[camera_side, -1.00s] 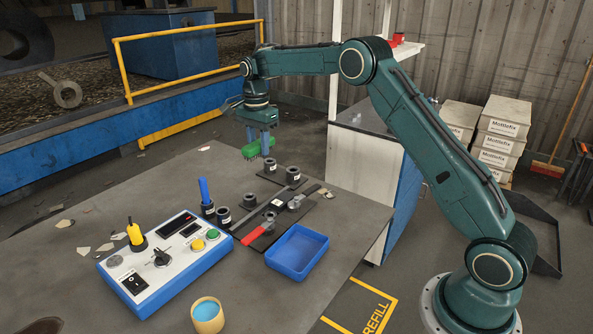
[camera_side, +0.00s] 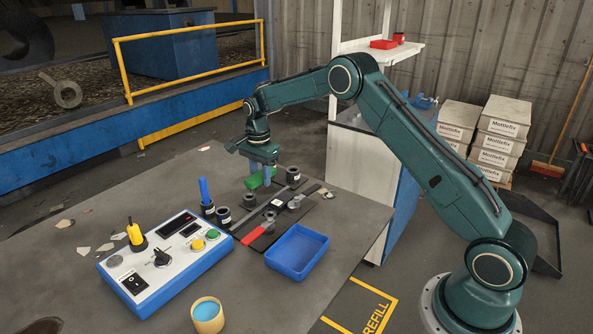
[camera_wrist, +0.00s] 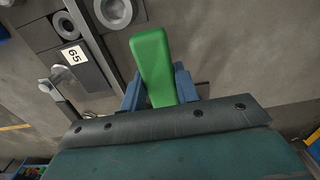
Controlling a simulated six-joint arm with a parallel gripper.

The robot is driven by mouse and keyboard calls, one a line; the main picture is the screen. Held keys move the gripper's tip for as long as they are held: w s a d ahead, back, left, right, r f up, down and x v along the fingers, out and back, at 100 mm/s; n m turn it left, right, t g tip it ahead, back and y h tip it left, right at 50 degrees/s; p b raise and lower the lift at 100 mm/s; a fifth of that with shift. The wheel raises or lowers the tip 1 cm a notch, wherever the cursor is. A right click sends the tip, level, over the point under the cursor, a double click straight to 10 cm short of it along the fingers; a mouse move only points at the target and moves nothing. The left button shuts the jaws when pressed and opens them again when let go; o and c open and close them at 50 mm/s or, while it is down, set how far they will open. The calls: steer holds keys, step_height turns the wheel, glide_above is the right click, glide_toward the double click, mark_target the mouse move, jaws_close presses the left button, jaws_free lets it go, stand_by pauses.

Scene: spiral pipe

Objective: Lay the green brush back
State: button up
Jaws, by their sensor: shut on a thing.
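The green brush (camera_side: 259,178) is low over the far part of the grey table in the side view, close to the dark fixture plate. My gripper (camera_side: 260,174) points down and is shut on the brush. In the wrist view the green brush (camera_wrist: 154,65) lies between the two blue fingers of my gripper (camera_wrist: 160,88). Its bristle side is hidden there. I cannot tell whether the brush touches the table.
A dark plate (camera_side: 262,243) with rings and a red-handled clamp (camera_side: 257,236) lies right beside the brush. A blue tray (camera_side: 297,252), a control box (camera_side: 165,260), a blue-handled tool (camera_side: 204,192) and a cup (camera_side: 207,316) stand nearer. The table's far left is mostly clear.

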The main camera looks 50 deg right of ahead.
mark_target(261, 173)
steer(key=shift+f, duration=0.9)
steer(key=shift+f, duration=0.1)
steer(key=o, duration=0.9)
steer(key=shift+o, duration=0.2)
step_height(261, 173, up, 12)
